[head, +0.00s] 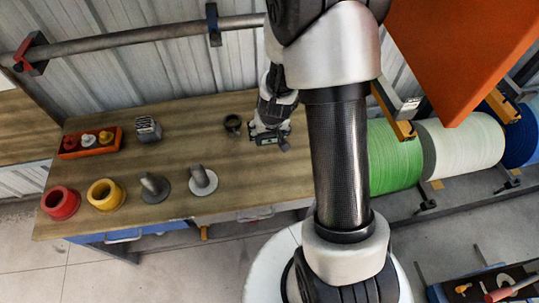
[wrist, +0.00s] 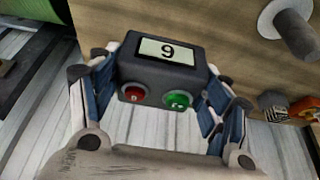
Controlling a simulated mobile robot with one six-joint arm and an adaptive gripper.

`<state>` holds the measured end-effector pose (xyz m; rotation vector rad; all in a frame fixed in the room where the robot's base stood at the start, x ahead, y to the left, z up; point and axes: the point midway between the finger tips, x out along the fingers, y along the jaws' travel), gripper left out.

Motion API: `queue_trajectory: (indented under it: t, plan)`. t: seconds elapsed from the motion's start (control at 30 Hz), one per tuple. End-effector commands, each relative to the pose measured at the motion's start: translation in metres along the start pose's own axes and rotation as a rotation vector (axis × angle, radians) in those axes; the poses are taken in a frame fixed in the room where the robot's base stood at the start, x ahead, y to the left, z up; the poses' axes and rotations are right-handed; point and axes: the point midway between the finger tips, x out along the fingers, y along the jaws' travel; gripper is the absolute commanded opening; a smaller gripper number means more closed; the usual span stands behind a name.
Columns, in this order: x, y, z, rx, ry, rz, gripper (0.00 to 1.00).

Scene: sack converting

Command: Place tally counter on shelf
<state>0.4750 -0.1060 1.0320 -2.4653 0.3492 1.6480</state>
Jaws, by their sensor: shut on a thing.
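The tally counter (wrist: 165,70) is a dark grey box with a display reading 9 and a red and a green button. My gripper (wrist: 162,92) is shut on it, with a finger on each side, in the wrist view. In the head view my gripper (head: 268,138) is over the right part of the wooden bench (head: 130,215), near the back wall; the counter is too small and covered there to make out clearly. I cannot pick out with certainty which surface is the shelf.
On the bench are a dark cup (head: 233,124), a grey block (head: 148,130), a red tray (head: 90,143), red (head: 60,203) and yellow (head: 105,195) rings, and two pegs on discs (head: 202,180). Large spools (head: 460,143) and an orange panel (head: 460,50) are at right.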

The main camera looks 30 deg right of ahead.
Motion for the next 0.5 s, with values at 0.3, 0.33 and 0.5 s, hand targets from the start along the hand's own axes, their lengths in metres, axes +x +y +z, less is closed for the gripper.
queue_trajectory:
  t: [0.3, 0.33, 0.5]
  plan:
    - [0.068, -0.001, 0.028, -0.002, 0.0, 0.0, 0.4]
    - [0.073, -0.001, 0.031, -0.002, 0.0, -0.001, 0.4]
    - [0.109, -0.001, 0.046, -0.003, -0.002, 0.0, 0.4]
